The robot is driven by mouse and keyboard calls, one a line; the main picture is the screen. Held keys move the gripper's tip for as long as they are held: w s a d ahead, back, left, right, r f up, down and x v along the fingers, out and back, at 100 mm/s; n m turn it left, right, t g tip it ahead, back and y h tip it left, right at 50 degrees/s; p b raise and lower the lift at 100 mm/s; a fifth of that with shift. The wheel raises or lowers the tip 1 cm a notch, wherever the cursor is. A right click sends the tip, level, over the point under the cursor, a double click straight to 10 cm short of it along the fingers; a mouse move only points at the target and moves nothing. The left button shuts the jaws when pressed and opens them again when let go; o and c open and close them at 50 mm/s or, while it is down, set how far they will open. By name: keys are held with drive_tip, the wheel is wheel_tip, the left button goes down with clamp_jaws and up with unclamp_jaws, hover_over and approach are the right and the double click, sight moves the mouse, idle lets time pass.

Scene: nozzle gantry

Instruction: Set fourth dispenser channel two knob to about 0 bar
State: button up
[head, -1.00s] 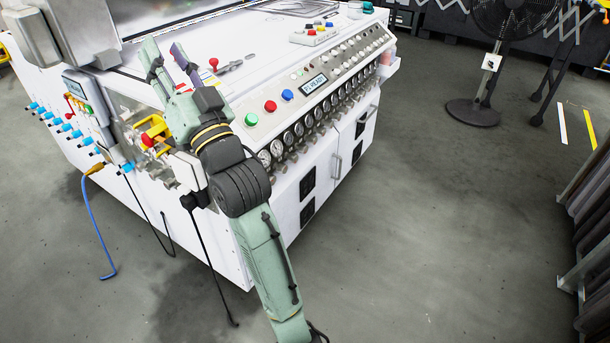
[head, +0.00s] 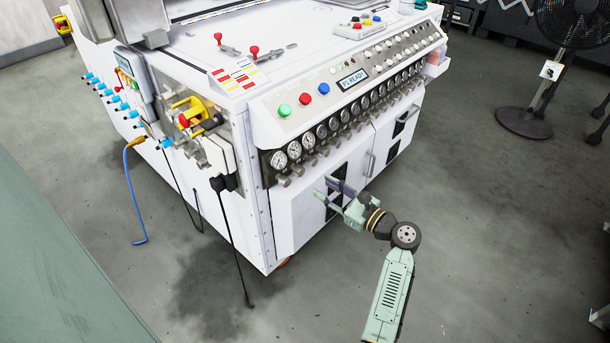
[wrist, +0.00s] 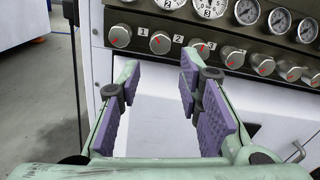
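A row of round metal knobs with red pointer lines (wrist: 160,42) runs along the front strip below the gauges in the wrist view. Small tags reading 1, 2 and 3 sit between the leftmost knobs. I cannot tell which knob is the fourth dispenser's channel two. The row of pressure gauges (head: 321,131) is above the knobs in the head view; the leftmost gauges are cut off in the wrist view (wrist: 246,12). My gripper (wrist: 158,75) is open and empty, below and in front of the left knobs. In the head view, my gripper (head: 326,188) is in front of the cabinet, below the knob row.
The white machine (head: 292,222) carries green, red and blue buttons and a display (head: 353,80) above the gauges. A black cable (head: 232,230) hangs at its left corner. A fan (head: 530,122) stands at the right. The floor in front is clear.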

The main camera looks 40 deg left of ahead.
sight(302, 174)
drive_tip(key=a+b, duration=0.1)
drive_tip(key=a, duration=0.2)
drive_tip(key=a+b, duration=0.1)
drive_tip(key=a, duration=0.2)
drive_tip(key=a+b, duration=0.1)
drive_tip(key=a, duration=0.2)
drive_tip(key=shift+w+a+b, duration=0.1)
drive_tip(key=shift+w+b, duration=0.25)
drive_tip(key=shift+w, duration=0.05)
drive_tip(key=shift+c, duration=0.3)
clamp_jaws()
